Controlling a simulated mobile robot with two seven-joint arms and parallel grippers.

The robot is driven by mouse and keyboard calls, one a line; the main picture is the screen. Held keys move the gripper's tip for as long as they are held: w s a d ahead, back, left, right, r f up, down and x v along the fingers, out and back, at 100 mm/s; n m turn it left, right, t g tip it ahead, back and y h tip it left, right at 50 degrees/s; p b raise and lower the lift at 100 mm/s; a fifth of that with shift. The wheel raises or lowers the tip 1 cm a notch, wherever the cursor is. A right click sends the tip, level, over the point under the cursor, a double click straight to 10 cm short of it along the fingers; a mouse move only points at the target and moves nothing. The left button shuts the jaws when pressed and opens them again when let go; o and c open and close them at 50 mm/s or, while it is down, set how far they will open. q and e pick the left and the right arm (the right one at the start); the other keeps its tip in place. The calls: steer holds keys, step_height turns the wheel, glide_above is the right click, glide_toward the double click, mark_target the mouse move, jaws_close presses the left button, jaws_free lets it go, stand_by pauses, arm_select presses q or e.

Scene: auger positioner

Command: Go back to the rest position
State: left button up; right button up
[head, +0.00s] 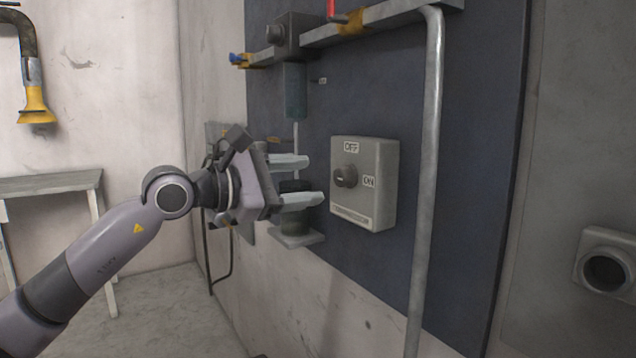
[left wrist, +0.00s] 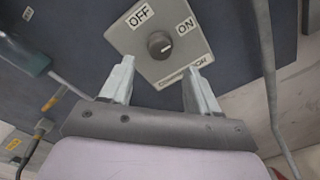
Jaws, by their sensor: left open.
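My left gripper (head: 306,181) is open and empty, its two pale fingers pointing toward the wall panel. It stands to the left of a grey switch box (head: 377,208) with a dark round knob (head: 345,176) and OFF and ON labels. In the left wrist view the open fingers (left wrist: 158,85) frame the lower part of the box, with the knob (left wrist: 160,45) just beyond them. The fingers look apart from the knob. The knob's pointer appears to be toward ON in the wrist view. My right gripper is in neither view.
A blue-grey panel (head: 470,130) carries the box. A metal pipe (head: 428,150) runs down right of it. Behind my gripper is a dark cylinder on a small ledge (head: 297,238). A grey table (head: 50,184) stands at left, and a round-holed fitting (head: 606,262) sits at far right.

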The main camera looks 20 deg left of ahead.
arm_select(q)
steer(key=shift+s+a, duration=0.35)
steer(key=shift+s, duration=0.15)
